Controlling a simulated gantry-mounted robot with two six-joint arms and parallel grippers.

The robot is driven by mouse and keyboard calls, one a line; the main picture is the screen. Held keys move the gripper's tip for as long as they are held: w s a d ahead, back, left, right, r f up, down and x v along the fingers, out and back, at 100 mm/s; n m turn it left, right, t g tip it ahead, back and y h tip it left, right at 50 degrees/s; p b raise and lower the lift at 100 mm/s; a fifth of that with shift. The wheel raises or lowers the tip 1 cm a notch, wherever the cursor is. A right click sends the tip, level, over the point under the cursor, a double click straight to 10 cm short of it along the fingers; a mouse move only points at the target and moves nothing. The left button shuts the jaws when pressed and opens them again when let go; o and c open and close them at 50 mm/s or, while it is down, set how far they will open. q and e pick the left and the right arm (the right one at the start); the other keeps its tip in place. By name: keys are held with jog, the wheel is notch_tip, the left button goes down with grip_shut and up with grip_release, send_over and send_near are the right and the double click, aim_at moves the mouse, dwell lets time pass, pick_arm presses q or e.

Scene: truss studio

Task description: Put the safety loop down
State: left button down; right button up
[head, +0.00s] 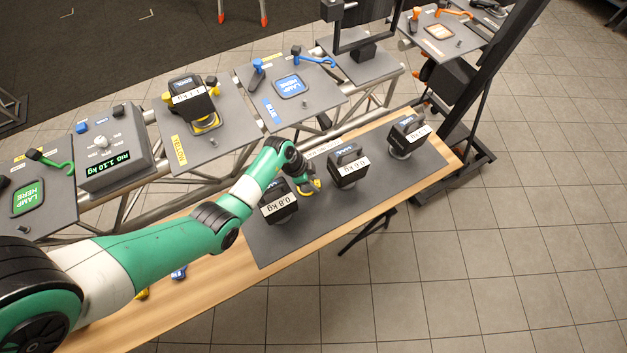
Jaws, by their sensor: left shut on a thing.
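My left gripper (308,188), at the end of the green and white arm, is shut on the safety loop (317,184), a small yellow piece mostly hidden by the fingers. They are between the 0.8 kg lamp (277,192) and the 0.6 kg lamp (348,172), over the grey mat (300,232) on the wooden table. I cannot tell whether the loop touches the mat. A black lamp marked about 1.1 kg (186,90) sits on the grey plate with a yellow label (236,112). My right gripper is not in view.
A third lamp (403,125) stands at the mat's right end. Behind are truss-mounted plates with blue (334,93), green (60,210) and orange (395,30) markings, and a readout box (112,150). A black upright (490,75) stands right. Bare mat lies in front of the lamps.

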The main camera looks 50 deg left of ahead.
pick_arm(q)
jog(key=shift+f, duration=0.1)
jog(key=c, duration=0.5)
grip_release()
jog(key=shift+c, duration=0.2)
jog(key=shift+r, duration=0.35)
jog(key=p+v, duration=0.6)
jog(key=v, duration=0.5)
jog(key=shift+s+r, duration=0.25)
